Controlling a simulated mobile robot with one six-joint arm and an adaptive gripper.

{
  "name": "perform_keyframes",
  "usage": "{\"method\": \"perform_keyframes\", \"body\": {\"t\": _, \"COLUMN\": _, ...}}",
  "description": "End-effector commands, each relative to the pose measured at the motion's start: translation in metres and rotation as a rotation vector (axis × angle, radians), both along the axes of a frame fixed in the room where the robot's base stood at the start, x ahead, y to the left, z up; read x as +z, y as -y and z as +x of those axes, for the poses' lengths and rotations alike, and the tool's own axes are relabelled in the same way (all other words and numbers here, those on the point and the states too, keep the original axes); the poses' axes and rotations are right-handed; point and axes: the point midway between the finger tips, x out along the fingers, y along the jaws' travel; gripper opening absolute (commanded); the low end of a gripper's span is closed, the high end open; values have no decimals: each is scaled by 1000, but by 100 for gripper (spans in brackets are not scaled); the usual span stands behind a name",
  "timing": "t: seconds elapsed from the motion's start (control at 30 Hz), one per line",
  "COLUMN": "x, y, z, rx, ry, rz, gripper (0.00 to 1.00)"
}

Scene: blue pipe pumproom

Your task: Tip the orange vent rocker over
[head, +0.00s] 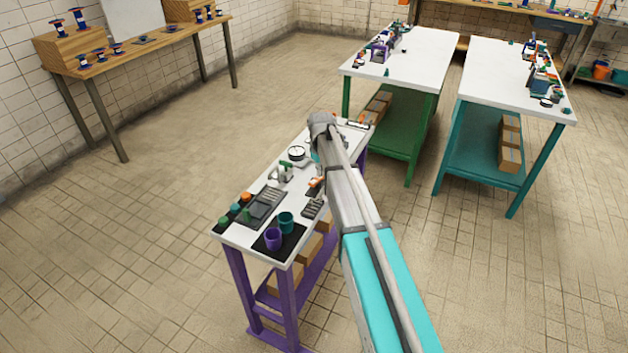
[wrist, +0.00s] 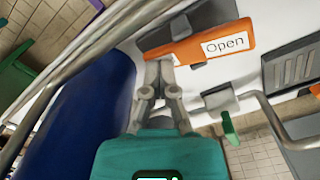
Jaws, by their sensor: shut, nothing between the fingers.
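The orange vent rocker (wrist: 190,50) is in the upper middle of the wrist view, with a white label reading "Open" on its right part. It sits in a dark housing. My gripper (wrist: 158,62) is shut and empty, its fingertips at the rocker's lower left edge. I cannot tell whether they touch it. In the head view a small orange piece (head: 315,182) shows on the purple-legged table just left of my arm, probably the rocker. My gripper is hidden behind my arm there.
A green-tipped lever (wrist: 229,128) and a grey bent rail (wrist: 270,115) lie right of my gripper. On the table stand a gauge (head: 296,153), a purple cup (head: 274,238) and a teal cup (head: 286,222). Floor around the table is clear.

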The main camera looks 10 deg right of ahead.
Motion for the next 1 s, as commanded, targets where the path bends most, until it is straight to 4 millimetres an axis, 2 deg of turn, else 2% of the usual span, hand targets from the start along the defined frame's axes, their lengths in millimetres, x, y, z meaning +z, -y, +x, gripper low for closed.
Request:
{"method": "perform_keyframes", "body": {"t": 0.17, "x": 4, "y": 0, "z": -1, "rx": 0, "ry": -3, "rz": -1, "gripper": 0}}
{"method": "perform_keyframes", "body": {"t": 1.0, "x": 57, "y": 0, "z": 0, "rx": 0, "ry": -1, "rz": 0, "gripper": 0}}
